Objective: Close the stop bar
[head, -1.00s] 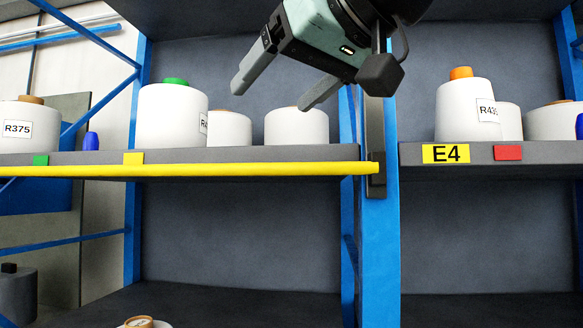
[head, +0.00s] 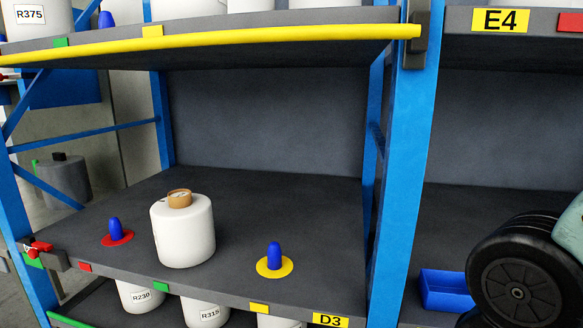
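A yellow bar (head: 230,43) runs along the front edge of the upper shelf. Its right end meets a dark bracket (head: 415,40) on the blue post; I cannot tell whether it is latched. On the D3 shelf below, a short red piece (head: 38,247) sits by a dark bracket (head: 54,260) at the left front corner; its full length does not show. No bar spans the D3 shelf's front edge (head: 200,296). A green bar (head: 66,320) shows at the lower left. My gripper is out of view; part of my arm is at the right edge.
On the D3 shelf stand a white bobbin (head: 186,235), a blue peg on a red disc (head: 115,232) and one on a yellow disc (head: 274,257). A blue bin (head: 445,291) is on the right shelf. Blue posts (head: 405,170) flank the bay.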

